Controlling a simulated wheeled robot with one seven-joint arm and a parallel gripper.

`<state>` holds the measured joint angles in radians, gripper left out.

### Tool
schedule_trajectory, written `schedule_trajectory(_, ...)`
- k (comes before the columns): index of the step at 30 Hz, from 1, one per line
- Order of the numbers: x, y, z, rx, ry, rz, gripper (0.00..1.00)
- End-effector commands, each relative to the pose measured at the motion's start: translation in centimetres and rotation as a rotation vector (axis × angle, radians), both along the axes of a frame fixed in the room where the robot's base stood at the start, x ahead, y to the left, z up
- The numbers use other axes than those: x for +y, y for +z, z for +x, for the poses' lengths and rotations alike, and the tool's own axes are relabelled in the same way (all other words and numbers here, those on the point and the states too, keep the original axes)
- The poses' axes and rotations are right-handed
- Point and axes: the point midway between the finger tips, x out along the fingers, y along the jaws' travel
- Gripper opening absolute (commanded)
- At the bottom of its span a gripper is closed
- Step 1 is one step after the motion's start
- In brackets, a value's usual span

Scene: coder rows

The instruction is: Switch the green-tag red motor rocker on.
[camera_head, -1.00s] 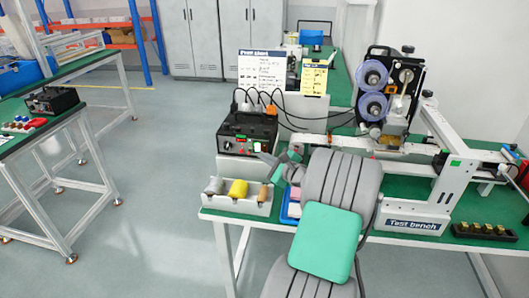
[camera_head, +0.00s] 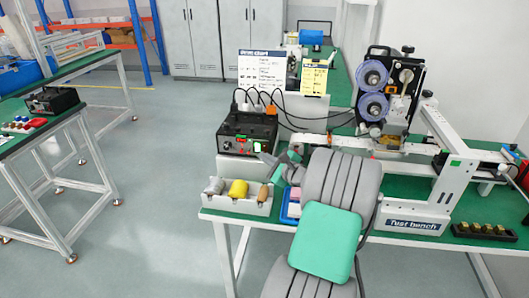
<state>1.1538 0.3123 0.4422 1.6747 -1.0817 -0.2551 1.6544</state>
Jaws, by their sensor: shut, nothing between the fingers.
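A black control box (camera_head: 247,132) stands on the left part of the green bench. My gripper (camera_head: 262,160) is shut and empty, close in front of the panel's right side, just below the green patch. Whether it touches the panel cannot be told. My arm covers the bench right of the box.
A white tray (camera_head: 236,204) with several rolls sits below the box. Cables rise behind the box. A second table (camera_head: 38,133) stands at left, with clear floor between.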

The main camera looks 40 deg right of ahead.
Motion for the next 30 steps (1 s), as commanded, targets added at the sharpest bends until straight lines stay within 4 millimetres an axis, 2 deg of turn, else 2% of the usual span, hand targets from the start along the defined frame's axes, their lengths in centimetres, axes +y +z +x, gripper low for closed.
schedule_trajectory(30, -0.88, -0.16, 0.65, 0.000, 0.000, 0.000, 0.00)
